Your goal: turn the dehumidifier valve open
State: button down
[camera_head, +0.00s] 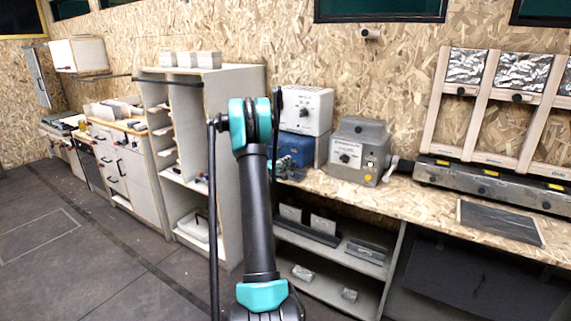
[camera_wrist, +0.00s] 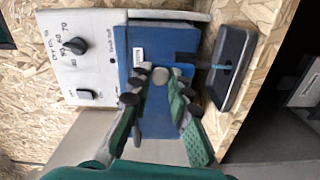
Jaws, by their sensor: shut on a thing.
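The dehumidifier is a white control box (camera_head: 305,112) with a dark knob, above a blue box (camera_head: 295,150) on the workbench. In the wrist view the white panel (camera_wrist: 85,55) shows a humidity dial and a dark switch, with the blue housing (camera_wrist: 150,45) beside it. A grey round valve knob (camera_wrist: 160,76) is in front of the blue housing. My gripper (camera_wrist: 163,84) is closed around this knob, its dark pads on either side. The fingers hide part of the knob, so its turn angle cannot be told. In the head view my arm hides most of the gripper.
A dark-rimmed tray (camera_wrist: 237,72) lies close beside the blue housing. A grey box with a dial (camera_head: 357,150) stands to the right on the workbench (camera_head: 420,197). Shelving (camera_head: 222,130) stands left of my arm. Floor at the left is clear.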

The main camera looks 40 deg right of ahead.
jog(key=shift+s, duration=0.1)
jog(key=c, duration=1.4)
grip_release()
jog(key=v, duration=1.2)
